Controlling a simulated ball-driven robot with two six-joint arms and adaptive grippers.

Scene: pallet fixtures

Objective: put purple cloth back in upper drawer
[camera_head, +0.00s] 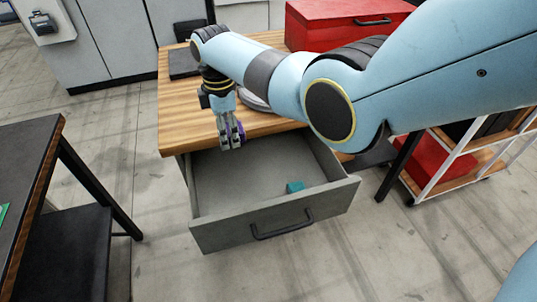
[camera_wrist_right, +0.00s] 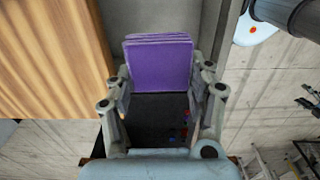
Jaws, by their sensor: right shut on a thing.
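My right gripper (camera_head: 231,140) hangs pointing down over the back left part of the open upper drawer (camera_head: 272,232), near the tabletop's front edge. It is shut on the folded purple cloth (camera_wrist_right: 158,65), which shows between the fingers in the right wrist view (camera_wrist_right: 160,95). In the head view only a thin strip of the cloth shows, mostly hidden by the fingers. The drawer is grey with a dark handle and is pulled well out. My left gripper is not in view.
A small teal block (camera_head: 295,187) lies in the drawer toward its front right. The wooden tabletop (camera_head: 185,115) carries a red toolbox (camera_head: 340,22) at the back. A dark table (camera_head: 25,160) stands at left. A shelf cart (camera_head: 455,160) stands at right.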

